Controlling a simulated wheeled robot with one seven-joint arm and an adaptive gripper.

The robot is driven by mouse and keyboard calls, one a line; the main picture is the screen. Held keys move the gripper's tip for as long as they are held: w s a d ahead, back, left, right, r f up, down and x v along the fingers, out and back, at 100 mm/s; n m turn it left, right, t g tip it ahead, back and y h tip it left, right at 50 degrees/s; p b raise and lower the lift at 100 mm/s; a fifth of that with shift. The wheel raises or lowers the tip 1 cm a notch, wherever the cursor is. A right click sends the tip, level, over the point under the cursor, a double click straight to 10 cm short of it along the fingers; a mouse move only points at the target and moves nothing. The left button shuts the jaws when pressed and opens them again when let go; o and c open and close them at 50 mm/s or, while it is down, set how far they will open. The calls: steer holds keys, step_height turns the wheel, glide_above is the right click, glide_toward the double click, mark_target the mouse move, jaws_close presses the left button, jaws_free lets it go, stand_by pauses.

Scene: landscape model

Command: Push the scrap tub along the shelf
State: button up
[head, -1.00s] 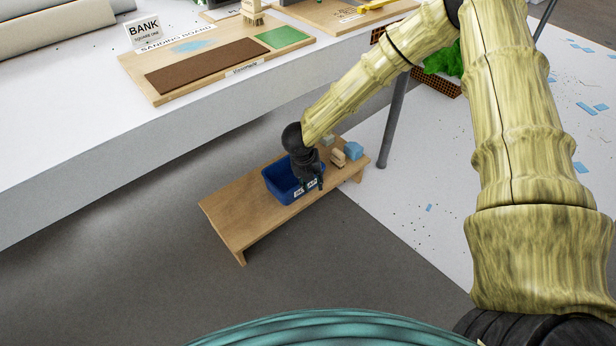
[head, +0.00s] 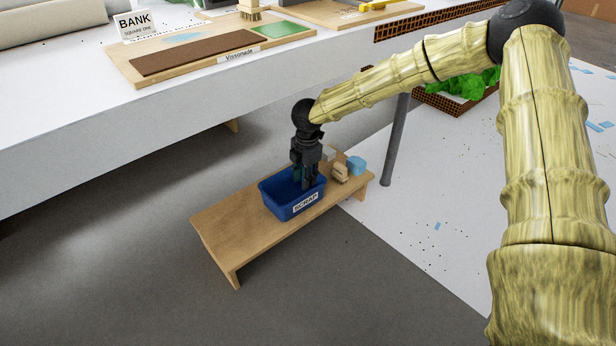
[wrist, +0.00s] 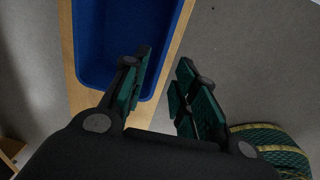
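The scrap tub (head: 277,206) is a blue open bin with a white SCRAP label, upright on the low wooden shelf (head: 226,222). In the head view my gripper (head: 305,186) points down at the tub's right part. In the wrist view the tub (wrist: 115,45) lies at the top, and my gripper (wrist: 163,92) shows its two fingers apart with nothing held between them. One finger overlaps the tub's near corner; the other is outside its wall, over the shelf edge. I cannot tell whether either finger touches the tub.
A tan block (head: 340,172) and a light blue block (head: 357,165) sit on the shelf right of the tub. The shelf left of the tub is bare. A white table (head: 120,130) stands behind, with a grey leg (head: 396,145) near the shelf's right end.

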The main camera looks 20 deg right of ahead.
mark_target(304, 202)
steer(key=shift+f, duration=0.1)
steer(key=f+b, duration=0.2)
steer(key=f, duration=0.1)
steer(key=f+b, duration=0.2)
steer(key=f, duration=0.2)
steer(key=f+b, duration=0.2)
steer(key=f, duration=0.1)
steer(key=shift+w+a+f, duration=0.1)
steer(key=shift+w+f, duration=0.25)
jaws_close()
